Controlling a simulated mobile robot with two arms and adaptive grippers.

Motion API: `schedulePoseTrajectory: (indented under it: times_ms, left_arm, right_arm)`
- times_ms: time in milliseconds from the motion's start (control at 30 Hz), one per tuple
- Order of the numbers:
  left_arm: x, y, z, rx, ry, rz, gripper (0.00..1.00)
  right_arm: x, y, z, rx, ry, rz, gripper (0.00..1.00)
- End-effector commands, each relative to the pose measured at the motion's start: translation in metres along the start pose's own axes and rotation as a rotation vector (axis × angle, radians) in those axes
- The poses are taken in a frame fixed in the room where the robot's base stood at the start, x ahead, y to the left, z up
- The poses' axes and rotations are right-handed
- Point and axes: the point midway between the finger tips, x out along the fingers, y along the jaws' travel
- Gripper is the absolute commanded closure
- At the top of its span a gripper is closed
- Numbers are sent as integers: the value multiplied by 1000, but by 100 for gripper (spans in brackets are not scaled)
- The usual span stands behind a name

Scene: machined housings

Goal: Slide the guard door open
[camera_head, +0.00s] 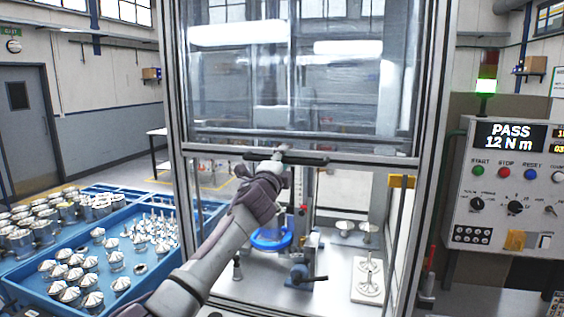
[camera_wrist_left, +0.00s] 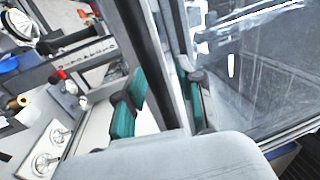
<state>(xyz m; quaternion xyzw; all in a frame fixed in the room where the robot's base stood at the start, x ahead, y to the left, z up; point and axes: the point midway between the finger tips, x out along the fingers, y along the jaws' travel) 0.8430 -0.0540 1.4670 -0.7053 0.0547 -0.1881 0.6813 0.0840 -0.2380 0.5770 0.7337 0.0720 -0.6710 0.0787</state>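The guard door (camera_head: 270,85) is a clear panel in a metal frame. It stands raised, with the cell open below its bottom rail. Its dark bar handle (camera_head: 312,160) runs across that rail. My left gripper (camera_head: 280,156) is at the handle, its arm reaching up from the lower left. In the left wrist view, its teal finger pads (camera_wrist_left: 155,95) stand on either side of the dark handle bar (camera_wrist_left: 152,55) and appear closed on it. The clear panel (camera_wrist_left: 260,75) shows to the right there. My right gripper is in neither view.
Below the door, a blue ring fixture (camera_head: 272,239) and metal parts on a white plate (camera_head: 368,294) stand in the cell. A blue tray (camera_head: 92,238) of metal parts is at left. A control panel (camera_head: 512,190) reading PASS 12 N m is at right, under a green-lit lamp (camera_head: 486,86).

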Motion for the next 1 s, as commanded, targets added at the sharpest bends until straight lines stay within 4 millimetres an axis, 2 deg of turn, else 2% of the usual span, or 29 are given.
schedulePoseTrajectory:
  times_ms: [467, 667, 1000]
  left_arm:
    - [-7, 0, 2, 0, -2, -4, 59]
    - [-28, 1, 1, 1, 0, -1, 59]
    - [-82, 2, 0, -1, 2, 0, 59]
  right_arm:
    - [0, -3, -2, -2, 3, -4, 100]
    - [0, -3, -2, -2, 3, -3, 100]
    - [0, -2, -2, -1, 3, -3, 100]
